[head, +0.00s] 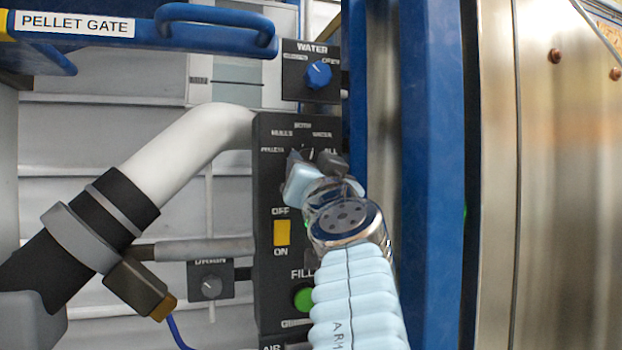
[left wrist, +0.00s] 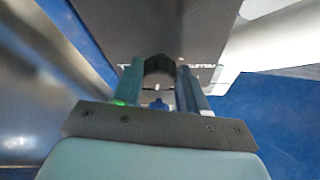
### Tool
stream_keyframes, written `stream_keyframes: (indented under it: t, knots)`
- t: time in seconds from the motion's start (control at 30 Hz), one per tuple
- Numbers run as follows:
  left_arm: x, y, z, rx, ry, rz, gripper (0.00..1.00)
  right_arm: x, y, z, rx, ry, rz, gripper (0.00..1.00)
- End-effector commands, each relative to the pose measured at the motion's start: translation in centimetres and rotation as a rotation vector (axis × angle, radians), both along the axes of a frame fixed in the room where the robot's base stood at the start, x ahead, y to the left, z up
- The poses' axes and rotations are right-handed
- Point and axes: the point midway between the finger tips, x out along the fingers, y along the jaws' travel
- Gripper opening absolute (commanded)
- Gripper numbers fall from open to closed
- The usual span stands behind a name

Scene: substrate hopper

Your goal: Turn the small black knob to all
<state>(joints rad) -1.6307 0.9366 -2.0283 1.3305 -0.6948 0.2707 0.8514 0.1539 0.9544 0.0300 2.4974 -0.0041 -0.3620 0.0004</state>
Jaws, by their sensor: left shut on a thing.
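My left gripper (head: 314,165) reaches up from the lower middle of the head view to the selector dial on the black control panel (head: 265,215). The dial labels read PELLETS, HULLS, BOTH, WATER and ALL, with ALL at the right. In the left wrist view the small black knob (left wrist: 158,68) sits between the two fingertips of the left gripper (left wrist: 160,78), which is shut on it. In the head view the gripper mostly hides the knob, and I cannot tell which label it points to. My right gripper is not in view.
Above stands a blue WATER knob (head: 318,74). Below the dial are a yellow OFF/ON switch (head: 282,233) and a green FILL button (head: 304,299). A grey DRAIN knob (head: 211,287) and a white pipe (head: 190,150) lie left. A blue post (head: 430,180) stands close on the right.

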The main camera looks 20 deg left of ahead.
Motion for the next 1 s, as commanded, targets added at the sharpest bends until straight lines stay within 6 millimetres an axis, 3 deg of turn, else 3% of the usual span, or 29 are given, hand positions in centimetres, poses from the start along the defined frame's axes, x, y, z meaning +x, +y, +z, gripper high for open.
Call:
stream_keyframes:
  t: [0.33, 1.0]
  knots:
    - [-0.2, 0.3, 0.1, 0.263, 0.183, -0.007, 0.11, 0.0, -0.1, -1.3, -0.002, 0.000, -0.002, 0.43]
    - [-0.4, 0.6, 0.8, 0.765, 0.519, -0.006, 0.11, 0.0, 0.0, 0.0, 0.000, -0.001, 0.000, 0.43]
